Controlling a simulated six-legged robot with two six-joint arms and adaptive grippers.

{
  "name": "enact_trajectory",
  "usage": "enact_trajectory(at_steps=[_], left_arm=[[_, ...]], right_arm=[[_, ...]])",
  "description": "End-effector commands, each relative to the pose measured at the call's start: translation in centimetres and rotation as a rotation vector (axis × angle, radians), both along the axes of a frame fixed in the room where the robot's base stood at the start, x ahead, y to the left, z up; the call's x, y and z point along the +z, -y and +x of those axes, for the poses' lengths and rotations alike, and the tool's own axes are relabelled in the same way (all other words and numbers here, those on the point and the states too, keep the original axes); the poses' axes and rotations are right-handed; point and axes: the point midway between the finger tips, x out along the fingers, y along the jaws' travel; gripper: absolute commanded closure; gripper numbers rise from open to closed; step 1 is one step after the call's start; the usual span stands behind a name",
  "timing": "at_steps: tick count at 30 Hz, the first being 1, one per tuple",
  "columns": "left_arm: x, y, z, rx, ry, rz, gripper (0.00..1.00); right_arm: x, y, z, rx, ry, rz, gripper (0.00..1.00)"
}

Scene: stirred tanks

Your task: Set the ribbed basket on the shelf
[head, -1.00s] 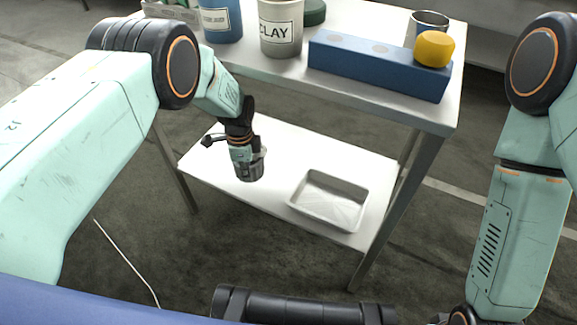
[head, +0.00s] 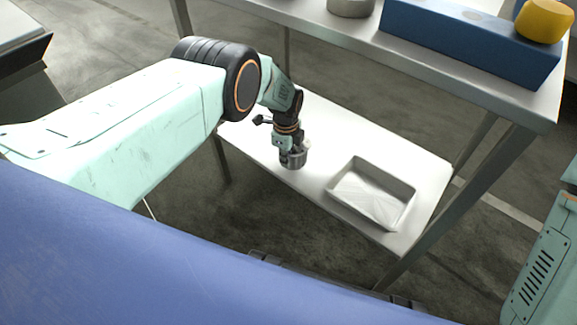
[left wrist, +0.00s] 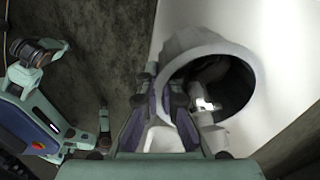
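The ribbed basket (head: 294,160) is a small grey round container at the lower shelf (head: 425,175) in the head view. In the left wrist view the basket (left wrist: 240,62) shows its wide rim and dark hollow inside. My left gripper (head: 288,146) points down at the basket from above. In the left wrist view the left gripper's fingertips (left wrist: 164,96) lie on either side of the basket's near wall and look closed on it. The basket is over the white shelf board; I cannot tell whether its bottom touches. My right gripper is out of view.
A white rectangular tray (head: 372,194) lies on the lower shelf to the right of the basket. Above it, the upper table top (head: 460,75) carries a blue block (head: 465,40), a yellow knob-like object (head: 544,20) and a grey pot (head: 350,6). A table leg (head: 470,200) stands at the right.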

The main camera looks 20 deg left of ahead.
Motion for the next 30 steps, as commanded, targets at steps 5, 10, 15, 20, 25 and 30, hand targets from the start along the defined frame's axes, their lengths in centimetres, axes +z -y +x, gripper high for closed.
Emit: enact_trajectory(at_steps=[5, 10, 15, 20, 25, 30], left_arm=[[-2.5, 0.0, 0.1, 0.001, 0.001, 0.0, 1.0], [-3.4, 0.0, 0.3, 0.001, 0.001, 0.0, 1.0], [-3.3, 0.0, 0.3, 0.001, 0.001, 0.0, 1.0], [-3.6, 0.0, 0.3, 0.001, 0.001, 0.0, 1.0], [-3.6, 0.0, 0.2, 0.001, -0.001, 0.0, 0.82], [-3.6, 0.0, 0.2, 0.001, -0.001, 0.0, 0.72]], right_arm=[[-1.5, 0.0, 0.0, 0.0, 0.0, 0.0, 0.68], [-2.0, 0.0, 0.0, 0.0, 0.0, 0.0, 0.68], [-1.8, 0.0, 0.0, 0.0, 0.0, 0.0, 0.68], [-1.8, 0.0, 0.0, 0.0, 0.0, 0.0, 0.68], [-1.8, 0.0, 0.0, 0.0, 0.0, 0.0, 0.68], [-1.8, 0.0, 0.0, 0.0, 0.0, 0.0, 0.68]])
